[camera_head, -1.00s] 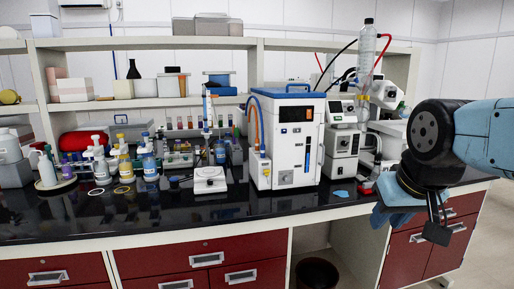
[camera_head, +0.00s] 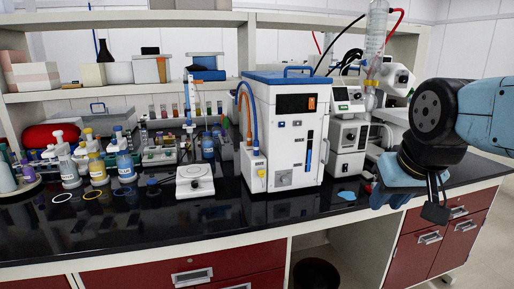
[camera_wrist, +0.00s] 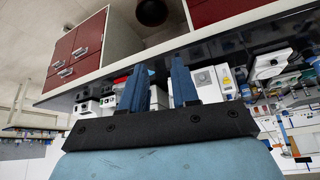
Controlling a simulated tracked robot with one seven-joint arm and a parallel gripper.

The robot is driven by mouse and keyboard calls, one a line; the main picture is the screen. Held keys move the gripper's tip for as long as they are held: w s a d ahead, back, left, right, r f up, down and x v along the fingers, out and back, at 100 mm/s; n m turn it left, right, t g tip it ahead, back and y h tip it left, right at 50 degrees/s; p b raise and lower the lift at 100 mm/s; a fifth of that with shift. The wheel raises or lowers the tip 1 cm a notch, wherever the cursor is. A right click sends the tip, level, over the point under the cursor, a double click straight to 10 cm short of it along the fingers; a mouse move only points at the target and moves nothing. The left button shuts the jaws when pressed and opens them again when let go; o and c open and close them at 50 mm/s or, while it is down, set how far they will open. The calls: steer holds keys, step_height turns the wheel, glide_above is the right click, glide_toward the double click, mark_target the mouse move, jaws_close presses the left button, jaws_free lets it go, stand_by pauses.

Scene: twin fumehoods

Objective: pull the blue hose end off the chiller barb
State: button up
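The chiller (camera_head: 288,140) is a white box with a blue lid and a dark display, standing on the black bench. A blue hose (camera_head: 253,115) and an orange hose (camera_head: 241,108) arch down its left side to a small white block (camera_head: 254,170) with a yellow mark. The hose ends and barbs are too small to make out. My gripper (camera_head: 392,200) is at the right, over the bench's front edge, well apart from the hoses. In the wrist view its two blue fingers (camera_wrist: 160,85) stand apart with nothing between them.
A white instrument (camera_head: 346,140) stands right of the chiller. A hotplate-like device (camera_head: 195,181) and several bottles (camera_head: 97,168) stand to its left. A light blue piece (camera_head: 347,196) lies on the bench (camera_head: 300,210). The bench front before the chiller is mostly clear.

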steer(key=w+a+f+n+t+y, duration=0.1)
steer(key=w+a+t, duration=0.25)
steer(key=w, duration=0.75)
steer(key=w+a+f+t+y, duration=0.15)
steer(key=w+a, duration=0.35)
steer(key=w, duration=0.5)
steer(key=n+t+y, duration=0.2)
steer(key=t+y, duration=0.1)
steer(key=t, duration=0.4)
glide_toward(257, 146)
steer(key=shift+h, duration=0.25)
steer(key=x, duration=0.9)
steer(key=shift+s+a+r, duration=0.1)
steer(key=shift+r, duration=0.05)
steer(key=shift+c, duration=0.4)
jaws_close()
